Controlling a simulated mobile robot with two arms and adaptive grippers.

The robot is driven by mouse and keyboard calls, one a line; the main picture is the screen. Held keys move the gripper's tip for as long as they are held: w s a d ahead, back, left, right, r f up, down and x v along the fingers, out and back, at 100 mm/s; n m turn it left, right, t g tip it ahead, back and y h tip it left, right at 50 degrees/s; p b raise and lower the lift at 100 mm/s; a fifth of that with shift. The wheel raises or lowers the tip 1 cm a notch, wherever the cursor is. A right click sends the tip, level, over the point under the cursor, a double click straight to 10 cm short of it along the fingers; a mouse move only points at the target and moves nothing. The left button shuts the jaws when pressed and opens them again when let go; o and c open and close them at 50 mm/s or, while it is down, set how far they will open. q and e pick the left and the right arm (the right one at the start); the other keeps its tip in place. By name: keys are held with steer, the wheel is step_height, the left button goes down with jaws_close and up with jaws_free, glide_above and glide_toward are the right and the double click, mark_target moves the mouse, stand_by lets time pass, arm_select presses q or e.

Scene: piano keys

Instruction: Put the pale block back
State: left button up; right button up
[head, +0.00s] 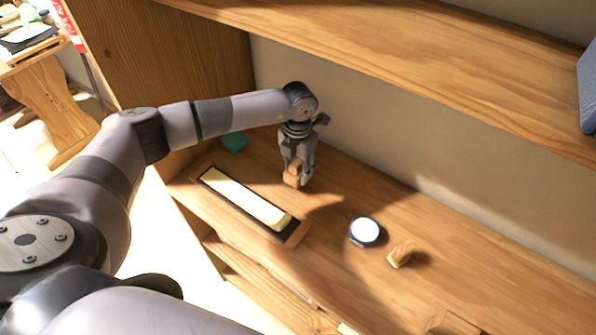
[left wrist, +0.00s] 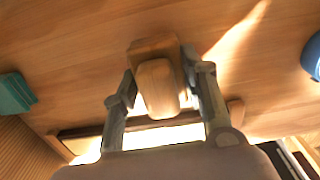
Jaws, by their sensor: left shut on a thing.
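My left gripper (head: 296,172) points down above the wooden shelf and is shut on a small wooden block (head: 291,180). In the left wrist view the block (left wrist: 158,88) sits between the two fingers, orange-brown with a rounded near end. Just left of the gripper in the head view lies a long shallow tray (head: 298,236) with a dark inside and a wooden end. A long cream, pale slab (head: 245,198) lies in it. In the left wrist view the fingers hide part of the tray. My right gripper is not in view.
A teal object (head: 234,142) stands at the back left by the side wall. A blue-rimmed round dish (head: 364,231) with white inside and a small yellowish block (head: 400,254) lie to the right. An upper shelf (head: 420,55) overhangs the back. Bare wood lies between tray and dish.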

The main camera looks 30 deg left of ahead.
arm_select(q)
step_height(320, 180, down, 2)
steer(key=shift+f, duration=0.1)
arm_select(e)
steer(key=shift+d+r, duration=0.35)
arm_select(q)
steer(key=shift+f, duration=0.1)
steer(key=shift+f, duration=0.15)
steer(key=o, duration=1.1)
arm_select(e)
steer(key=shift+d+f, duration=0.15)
